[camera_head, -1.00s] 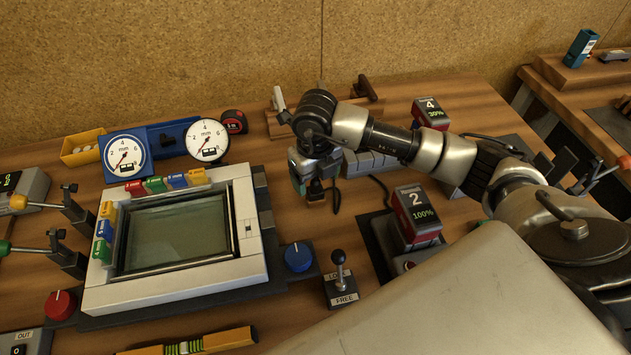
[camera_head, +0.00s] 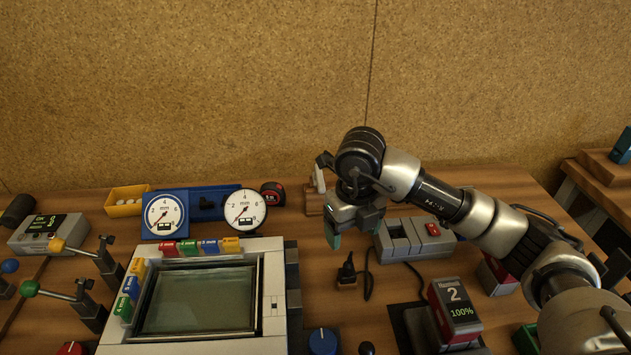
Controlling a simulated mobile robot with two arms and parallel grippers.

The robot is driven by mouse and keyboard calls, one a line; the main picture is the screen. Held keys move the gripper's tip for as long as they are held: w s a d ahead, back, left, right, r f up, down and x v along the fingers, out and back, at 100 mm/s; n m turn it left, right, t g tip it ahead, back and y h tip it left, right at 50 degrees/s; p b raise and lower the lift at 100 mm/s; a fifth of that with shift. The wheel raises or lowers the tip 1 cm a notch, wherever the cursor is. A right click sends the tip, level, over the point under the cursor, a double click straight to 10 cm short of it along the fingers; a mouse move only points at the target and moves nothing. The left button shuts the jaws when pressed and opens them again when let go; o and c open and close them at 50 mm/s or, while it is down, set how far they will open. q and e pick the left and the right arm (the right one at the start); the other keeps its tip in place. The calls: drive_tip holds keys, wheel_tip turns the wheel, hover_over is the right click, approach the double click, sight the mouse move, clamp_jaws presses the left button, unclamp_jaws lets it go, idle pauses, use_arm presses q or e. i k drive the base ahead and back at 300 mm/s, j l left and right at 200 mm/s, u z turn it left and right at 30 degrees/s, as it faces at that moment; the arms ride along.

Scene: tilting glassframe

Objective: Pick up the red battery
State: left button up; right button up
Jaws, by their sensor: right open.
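A red and dark battery labelled 2 and 100% (camera_head: 455,308) stands upright in a dark holder at the lower right. A second red-sided block (camera_head: 497,274) is mostly hidden behind my right arm; its label does not show. My right gripper (camera_head: 352,228) points down above the table, left of and farther back than battery 2, and apart from it. Its jaws are open, with nothing seen between them. My left gripper is not in view.
A black plug with a cable (camera_head: 346,272) lies below my right gripper. A grey block with a red button (camera_head: 415,240) stands right of it. The glass frame panel (camera_head: 274,300), gauges (camera_head: 244,210) and clamps (camera_head: 95,300) fill the left. A corkboard wall rises behind.

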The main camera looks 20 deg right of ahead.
sight(459, 321)
drive_tip(key=k+j, duration=0.2)
drive_tip(key=k, duration=0.3)
drive_tip(key=k+j, duration=0.2)
drive_tip(key=k, duration=0.25)
drive_tip(key=k+j, duration=0.15)
drive_tip(key=k, duration=0.35)
